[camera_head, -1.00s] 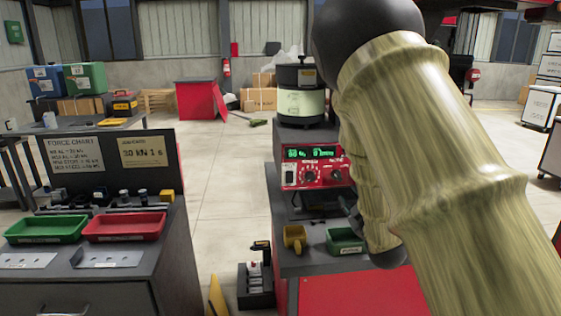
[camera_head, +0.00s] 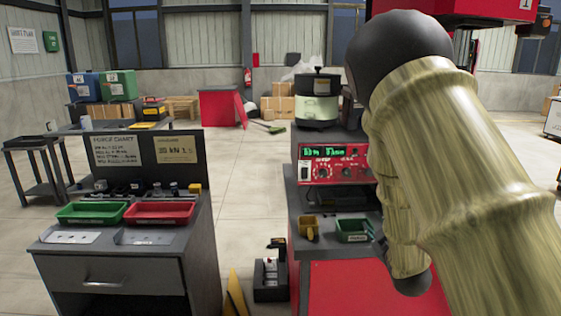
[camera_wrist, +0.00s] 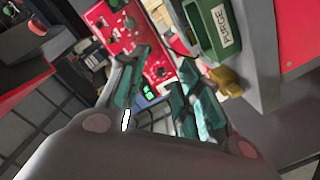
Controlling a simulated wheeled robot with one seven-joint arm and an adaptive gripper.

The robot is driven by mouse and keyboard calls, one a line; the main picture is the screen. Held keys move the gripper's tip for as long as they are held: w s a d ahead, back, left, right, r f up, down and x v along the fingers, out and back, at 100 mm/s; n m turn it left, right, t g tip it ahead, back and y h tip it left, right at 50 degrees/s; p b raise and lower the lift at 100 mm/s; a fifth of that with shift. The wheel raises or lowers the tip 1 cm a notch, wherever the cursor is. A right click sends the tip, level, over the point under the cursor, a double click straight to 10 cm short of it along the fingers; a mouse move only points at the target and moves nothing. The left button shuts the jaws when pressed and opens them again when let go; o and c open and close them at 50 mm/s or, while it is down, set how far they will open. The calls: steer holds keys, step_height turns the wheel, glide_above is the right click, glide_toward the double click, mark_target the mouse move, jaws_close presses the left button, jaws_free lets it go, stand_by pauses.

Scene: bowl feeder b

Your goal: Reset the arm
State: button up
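My arm fills the right side of the head view, and my gripper is not seen there. In the wrist view my gripper (camera_wrist: 166,68) has its two teal-padded fingers apart. The gap between them shows no held object, only the red control panel (camera_wrist: 158,58) behind. The same red control panel (camera_head: 333,165), with a lit green display, stands on the right bench in the head view. A green bin (camera_wrist: 212,28) labelled PURGE lies beyond the fingers in the wrist view, beside a yellow cup (camera_wrist: 228,82).
The bowl feeder (camera_head: 315,107) stands behind the panel. On the left cabinet are a green tray (camera_head: 92,212) and a red tray (camera_head: 160,213). A black floor unit (camera_head: 270,280) and a yellow sign (camera_head: 236,292) stand between the benches.

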steer(key=s+a+f+m+g+h+p, duration=0.1)
steer(key=s+f+m+g+p, duration=0.2)
steer(key=s+f, duration=0.9)
steer(key=s+f+m+g+p, duration=0.15)
steer(key=s+f+g, duration=0.6)
steer(key=f, duration=0.85)
steer(key=s+a+f+m+g, duration=0.1)
steer(key=s+f+g, duration=0.1)
steer(key=s, duration=0.8)
steer(key=s+a+f+m+g+p, duration=0.1)
steer(key=s+f, duration=0.3)
steer(key=s, duration=0.7)
steer(key=s+a+f+m+g+y, duration=0.1)
steer(key=s+a+f+m+g, duration=0.1)
steer(key=s, duration=0.8)
steer(key=shift+s+a+f+m+g+p, duration=0.15)
steer(key=shift+a+f+m+g+p, duration=0.3)
steer(key=shift+f+g, duration=0.35)
